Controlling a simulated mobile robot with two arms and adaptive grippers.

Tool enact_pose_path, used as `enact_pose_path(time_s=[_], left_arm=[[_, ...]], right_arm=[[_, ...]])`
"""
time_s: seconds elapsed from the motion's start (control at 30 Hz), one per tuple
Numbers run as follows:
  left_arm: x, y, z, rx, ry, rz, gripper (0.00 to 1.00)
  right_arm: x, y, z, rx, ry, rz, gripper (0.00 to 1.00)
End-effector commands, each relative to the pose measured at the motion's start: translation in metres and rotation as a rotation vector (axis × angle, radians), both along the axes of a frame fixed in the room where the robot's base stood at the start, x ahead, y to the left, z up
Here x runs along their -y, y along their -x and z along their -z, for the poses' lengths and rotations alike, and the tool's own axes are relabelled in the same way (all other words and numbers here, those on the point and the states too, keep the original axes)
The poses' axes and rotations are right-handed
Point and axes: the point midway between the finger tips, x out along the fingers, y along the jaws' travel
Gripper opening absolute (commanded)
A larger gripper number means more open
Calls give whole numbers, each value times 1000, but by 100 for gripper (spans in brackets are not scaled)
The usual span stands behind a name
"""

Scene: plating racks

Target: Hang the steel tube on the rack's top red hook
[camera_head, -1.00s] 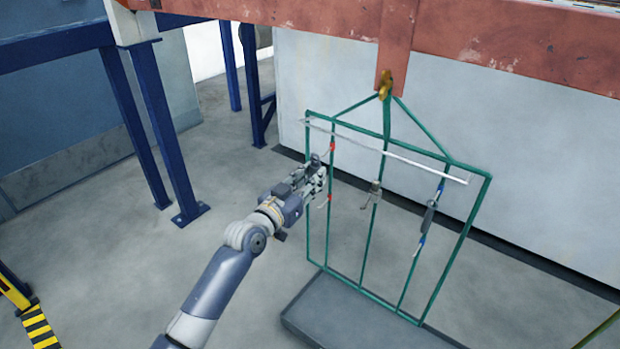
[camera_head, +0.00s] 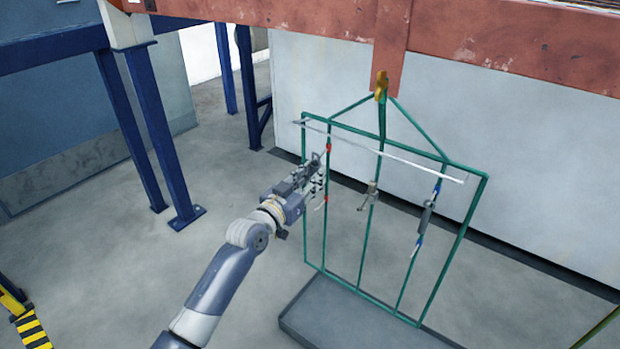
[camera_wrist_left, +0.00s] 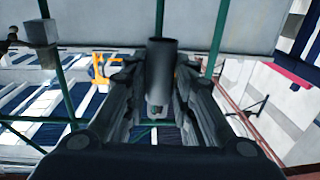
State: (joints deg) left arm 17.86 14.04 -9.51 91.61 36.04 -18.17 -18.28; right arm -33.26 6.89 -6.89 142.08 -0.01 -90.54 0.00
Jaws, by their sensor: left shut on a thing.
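The green rack (camera_head: 388,140) hangs at the centre of the head view. Its left inner bar carries a top red hook (camera_head: 328,148) and a lower red hook (camera_head: 325,200). My left gripper (camera_head: 318,172) is at this bar, between the heights of the two hooks. It is shut on the steel tube, a dark grey cylinder seen upright between the fingers in the left wrist view (camera_wrist_left: 160,75). In the head view the tube is small, close beside the top red hook; whether they touch cannot be told. My right gripper is not in view.
A metal part (camera_head: 372,190) hangs on the middle bar and a dark cylinder (camera_head: 426,215) at blue hooks on the right. A white rod (camera_head: 400,158) crosses the rack's upper part. A red beam (camera_head: 480,40) is above; blue posts (camera_head: 150,130) stand left.

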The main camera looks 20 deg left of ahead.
Motion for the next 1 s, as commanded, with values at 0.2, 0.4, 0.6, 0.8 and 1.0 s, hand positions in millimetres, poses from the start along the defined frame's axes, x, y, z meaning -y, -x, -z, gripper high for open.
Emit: enact_pose_path(time_s=[0.2,0.4,0.6,0.8,1.0], left_arm=[[0,0,0,1,0,0,0],[1,-4,2,2,2,0,0],[3,-9,5,2,2,0,0],[4,-11,6,2,2,0,0],[4,-10,6,2,2,0,0]], right_arm=[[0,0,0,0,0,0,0],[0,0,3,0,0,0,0],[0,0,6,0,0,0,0],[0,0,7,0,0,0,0],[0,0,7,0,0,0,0]])
